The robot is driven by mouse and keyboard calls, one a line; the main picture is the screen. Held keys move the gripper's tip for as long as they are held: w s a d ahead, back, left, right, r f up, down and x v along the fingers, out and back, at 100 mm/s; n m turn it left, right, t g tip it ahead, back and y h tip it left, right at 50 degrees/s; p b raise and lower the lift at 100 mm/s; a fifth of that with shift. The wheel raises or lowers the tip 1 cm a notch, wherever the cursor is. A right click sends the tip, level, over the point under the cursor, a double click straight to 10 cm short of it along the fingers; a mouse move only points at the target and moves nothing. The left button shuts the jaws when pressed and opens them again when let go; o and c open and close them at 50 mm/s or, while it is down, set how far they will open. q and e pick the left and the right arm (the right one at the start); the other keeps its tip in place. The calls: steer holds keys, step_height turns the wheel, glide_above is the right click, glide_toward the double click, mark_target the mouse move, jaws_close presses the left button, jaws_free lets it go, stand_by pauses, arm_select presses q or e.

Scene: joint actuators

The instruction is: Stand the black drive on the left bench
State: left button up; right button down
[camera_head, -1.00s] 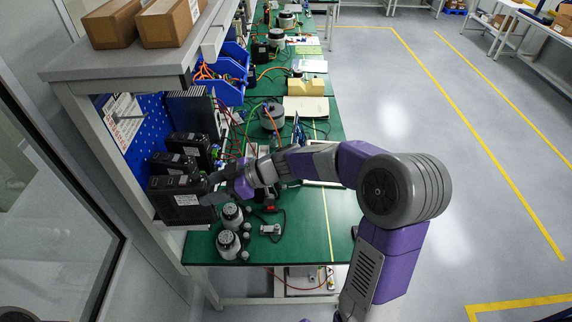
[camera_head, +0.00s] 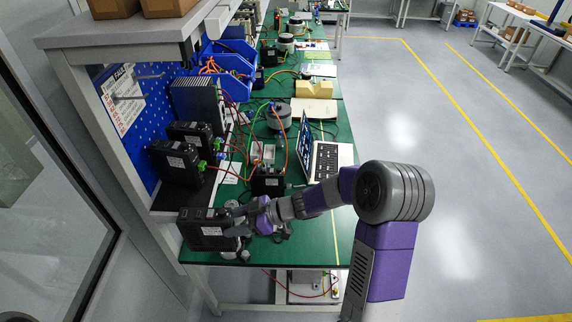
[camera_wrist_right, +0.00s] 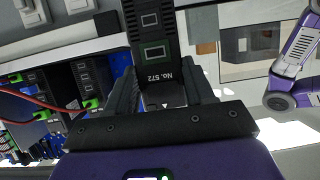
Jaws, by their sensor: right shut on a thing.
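My right gripper (camera_head: 243,219) is shut on a black drive (camera_head: 203,234) at the near left end of the green bench (camera_head: 310,248). In the right wrist view the drive (camera_wrist_right: 153,30) is between the two fingers (camera_wrist_right: 160,95), its "No. 572" label facing the camera. Two similar black drives (camera_head: 174,162) (camera_head: 192,135) stand farther back on the ledge. My left gripper is not in view.
A shelf with cardboard boxes (camera_head: 115,8) overhangs the bench's left side, above a blue pegboard (camera_head: 150,95). A laptop (camera_head: 325,160), another black unit (camera_head: 268,181) and loose cables lie beyond my forearm. The floor at right is clear.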

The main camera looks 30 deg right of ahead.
arm_select(q)
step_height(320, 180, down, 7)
steer(key=b, duration=0.6)
arm_select(e)
step_height(320, 180, down, 15)
steer(key=s+d, duration=0.2)
steer(key=s, duration=0.1)
steer(key=p, duration=0.8)
glide_toward(236, 243)
steer(key=shift+t+h, duration=0.3)
steer(key=shift+t, duration=0.1)
steer(key=x, duration=0.5)
steer(key=shift+a+r, duration=0.1)
steer(key=shift+a, duration=0.45)
arm_select(q)
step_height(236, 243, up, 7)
steer(key=shift+b, duration=0.35)
arm_select(e)
steer(key=shift+m, duration=0.3)
